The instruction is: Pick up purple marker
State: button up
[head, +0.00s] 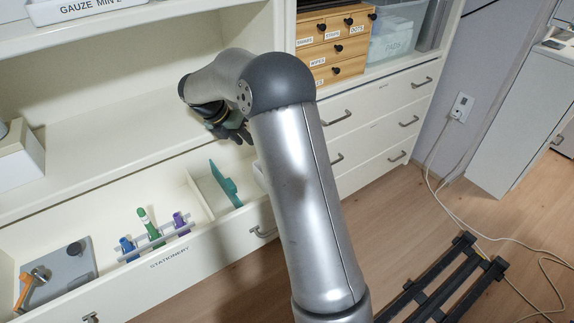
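The purple marker (180,222) stands in a light rack (157,243) inside the open stationery drawer (165,272). It is the rightmost of the markers there. A green marker (146,222) stands tilted in the middle of the rack, and a blue one (128,246) is at its left. My gripper (240,133) is above the back right of the drawer, up and to the right of the purple marker and apart from it. My arm partly hides the gripper, and its fingers are small and dark, so I cannot tell whether it is open or shut.
A teal tool (226,185) leans in the drawer's right compartment. A grey box (62,277) and an orange-handled item (28,288) lie at the left. Shelves rise behind the drawer. A wooden drawer box (333,40) stands at the back right. Cables lie on the floor.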

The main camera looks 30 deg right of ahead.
jog(key=b+x, duration=0.1)
jog(key=x, duration=1)
jog(key=shift+a+b, duration=0.15)
jog(key=shift+b, duration=0.25)
jog(key=shift+d+b+x, duration=0.2)
jog(key=shift+b+x, duration=0.3)
jog(key=shift+x, duration=2.6)
jog(key=shift+w+r, duration=0.1)
jog(key=shift+r, duration=0.05)
grip_shut()
